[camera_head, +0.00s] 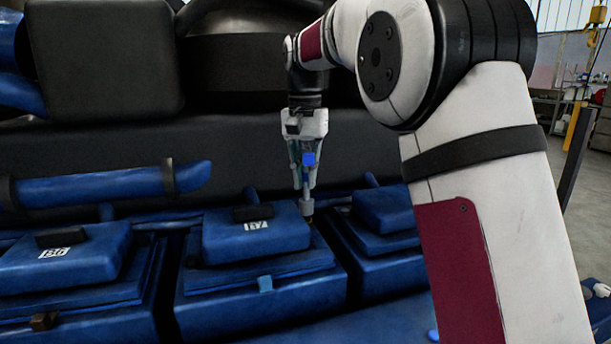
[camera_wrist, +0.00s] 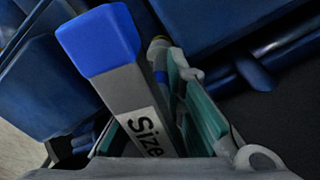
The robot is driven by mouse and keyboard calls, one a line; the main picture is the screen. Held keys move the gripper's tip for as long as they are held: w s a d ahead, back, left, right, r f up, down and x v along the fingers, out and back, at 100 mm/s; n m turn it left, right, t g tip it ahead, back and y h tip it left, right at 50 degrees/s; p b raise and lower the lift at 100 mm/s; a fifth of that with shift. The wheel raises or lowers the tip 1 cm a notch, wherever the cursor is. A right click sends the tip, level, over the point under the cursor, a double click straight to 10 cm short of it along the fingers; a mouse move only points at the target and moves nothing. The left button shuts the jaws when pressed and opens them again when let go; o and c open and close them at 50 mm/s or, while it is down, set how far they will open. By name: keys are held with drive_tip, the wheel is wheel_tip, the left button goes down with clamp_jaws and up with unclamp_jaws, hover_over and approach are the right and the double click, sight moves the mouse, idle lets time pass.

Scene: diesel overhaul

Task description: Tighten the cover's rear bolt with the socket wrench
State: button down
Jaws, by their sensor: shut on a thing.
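My gripper (camera_head: 304,176) points straight down and is shut on the socket wrench (camera_head: 309,159). In the wrist view the wrench (camera_wrist: 98,42) shows a blue end and a grey body with a label reading "Size", crossing in front of the gripper's teal-padded fingers (camera_wrist: 178,82). The wrench's pale socket end (camera_head: 307,206) reaches down to the right rear edge of a blue cover (camera_head: 285,238) that bears a white label, apparently "B7". The rear bolt is hidden at or under the socket; I cannot tell whether the socket is seated on it.
Similar blue covers stand to the left (camera_head: 95,258) and right (camera_head: 388,212). A blue pipe (camera_head: 110,186) runs behind them on the left. Dark engine parts (camera_head: 105,60) rise behind. Open workshop floor shows at the far right.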

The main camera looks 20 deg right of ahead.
drive_tip(key=n, duration=0.4)
drive_tip(key=shift+n, duration=0.3)
drive_tip(key=n, duration=0.4)
drive_tip(key=shift+n, duration=0.3)
drive_tip(key=shift+s+f, duration=0.1)
drive_tip(key=shift+f, duration=0.65)
drive_tip(key=m, duration=0.5)
drive_tip(key=shift+m, duration=0.4)
drive_tip(key=shift+n, duration=0.4)
drive_tip(key=shift+r, duration=0.15)
drive_tip(key=shift+r, duration=1.6)
